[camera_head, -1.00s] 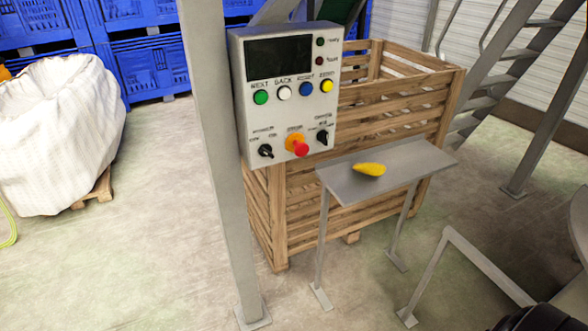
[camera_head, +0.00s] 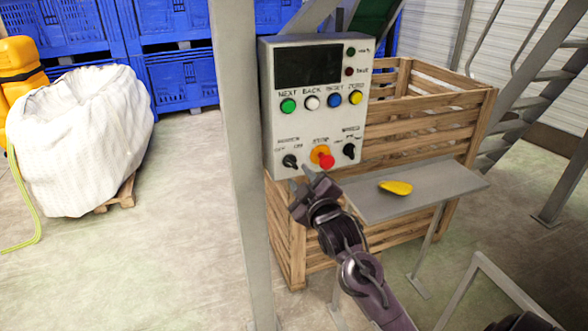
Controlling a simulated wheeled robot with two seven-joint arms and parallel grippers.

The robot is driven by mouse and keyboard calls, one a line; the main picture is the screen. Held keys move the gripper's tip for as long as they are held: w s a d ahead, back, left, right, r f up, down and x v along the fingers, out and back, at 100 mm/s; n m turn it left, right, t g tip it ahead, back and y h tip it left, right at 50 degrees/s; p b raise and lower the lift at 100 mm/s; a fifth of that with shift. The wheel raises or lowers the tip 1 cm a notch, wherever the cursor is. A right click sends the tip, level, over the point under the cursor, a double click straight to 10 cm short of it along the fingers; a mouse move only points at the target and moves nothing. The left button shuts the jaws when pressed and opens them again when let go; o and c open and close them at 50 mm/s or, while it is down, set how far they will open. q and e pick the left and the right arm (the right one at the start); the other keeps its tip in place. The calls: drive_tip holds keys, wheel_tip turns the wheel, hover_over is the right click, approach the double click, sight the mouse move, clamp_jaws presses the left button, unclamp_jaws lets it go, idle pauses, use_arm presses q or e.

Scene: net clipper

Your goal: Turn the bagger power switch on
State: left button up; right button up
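The grey-white control box (camera_head: 316,105) is fixed beside a grey post, with a dark screen on top. Two black rotary switches sit in its bottom row: a left one (camera_head: 290,161) and a right one (camera_head: 349,151). Their small labels are too blurred to read surely, so I cannot tell which is the bagger power switch. A red stop button (camera_head: 326,161) on an orange base is between them. My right gripper (camera_head: 308,178) is just below the left switch in the picture, pointing up at the box; contact cannot be told. Its finger opening is unclear. My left gripper is out of view.
Green, white, blue and yellow buttons line the box above the switches. A metal shelf (camera_head: 432,186) with a yellow object (camera_head: 396,187) juts out at the right. A wooden crate (camera_head: 430,120) stands behind. The grey post (camera_head: 243,200) is close on the left.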

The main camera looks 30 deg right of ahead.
sight(292, 165)
drive_tip(key=p+x, duration=0.1)
drive_tip(key=x, duration=0.4)
drive_tip(key=shift+w, duration=0.1)
clamp_jaws()
